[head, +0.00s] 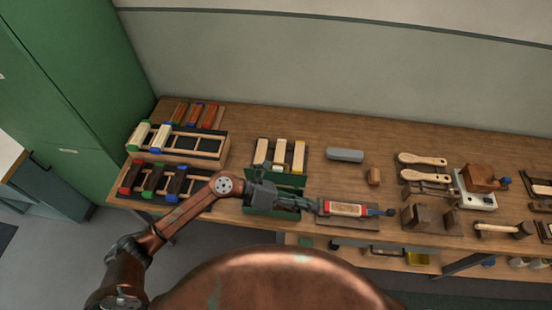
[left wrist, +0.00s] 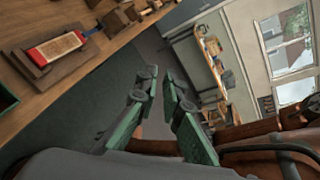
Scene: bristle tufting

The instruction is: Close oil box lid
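The green oil box (head: 289,214) sits at the front edge of the workbench, partly hidden by my left arm and gripper. A green panel (head: 276,179), which looks like its raised lid, shows behind my wrist; I cannot tell its exact angle. A green corner of the box (left wrist: 5,99) shows at the left edge of the left wrist view. My left gripper (head: 312,206) reaches across the box toward the right. In the left wrist view its green fingers (left wrist: 160,82) are apart with nothing between them. My right gripper is in neither view.
Right of the box lies a red-and-cream block on a wooden tray (head: 349,220). Brush blocks in a rack (head: 177,150) stand at the left. A grey bar (head: 344,154) and wooden-handled brushes (head: 422,159) lie farther back and right. Bare bench shows behind the tray.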

